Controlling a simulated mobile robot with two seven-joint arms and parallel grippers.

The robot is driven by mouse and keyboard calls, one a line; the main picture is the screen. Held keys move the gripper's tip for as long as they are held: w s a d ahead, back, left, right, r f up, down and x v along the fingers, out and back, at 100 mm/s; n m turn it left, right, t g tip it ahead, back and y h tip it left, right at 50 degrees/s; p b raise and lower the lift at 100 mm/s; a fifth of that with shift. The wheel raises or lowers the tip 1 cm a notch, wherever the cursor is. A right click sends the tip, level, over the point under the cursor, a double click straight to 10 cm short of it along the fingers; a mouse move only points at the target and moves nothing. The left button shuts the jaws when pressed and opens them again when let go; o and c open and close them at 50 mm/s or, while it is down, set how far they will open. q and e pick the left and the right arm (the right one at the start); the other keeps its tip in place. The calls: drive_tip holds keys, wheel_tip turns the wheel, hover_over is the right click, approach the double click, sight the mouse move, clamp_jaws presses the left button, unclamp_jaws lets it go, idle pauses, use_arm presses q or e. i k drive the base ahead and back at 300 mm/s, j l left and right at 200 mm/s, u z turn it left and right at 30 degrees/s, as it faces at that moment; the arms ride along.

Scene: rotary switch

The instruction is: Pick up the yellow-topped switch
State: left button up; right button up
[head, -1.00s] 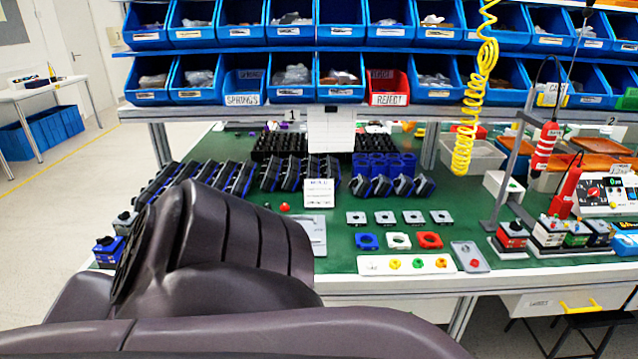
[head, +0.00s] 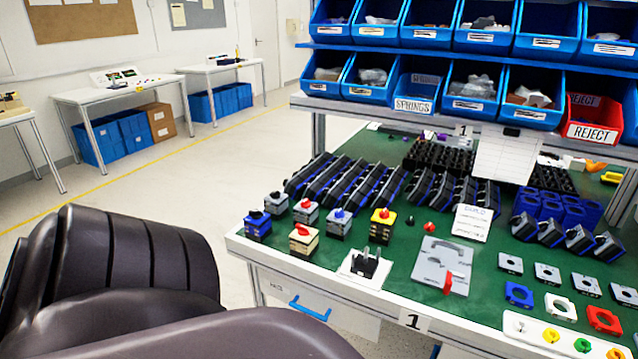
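The yellow-topped switch (head: 382,225) stands upright on the green table mat near the table's front edge, in the middle of the head view. It has a dark body, a yellow top and a red knob. It is at the right end of a small group of switches, with clear mat around it. Neither of my grippers is in view. Only dark ribbed links of my own arm show at the lower left, well apart from the switch.
Beside it stand a cream switch with a red knob (head: 303,240), a grey one with a blue knob (head: 338,224) and a blue-and-black one (head: 257,226). Black-and-blue parts (head: 345,181) stand behind.

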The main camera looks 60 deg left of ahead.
sight(381, 230)
drive_tip(key=u, duration=1.6)
drive_tip(key=i+j+z, duration=0.1)
drive_tip(key=j, duration=0.4)
drive_tip(key=i+j+z, duration=0.1)
drive_tip(key=j, duration=0.4)
drive_tip(key=i+j, duration=0.2)
drive_tip(key=j, duration=0.3)
drive_tip(key=i+j+z, duration=0.15)
drive_tip(key=j, duration=0.35)
drive_tip(key=k, duration=0.05)
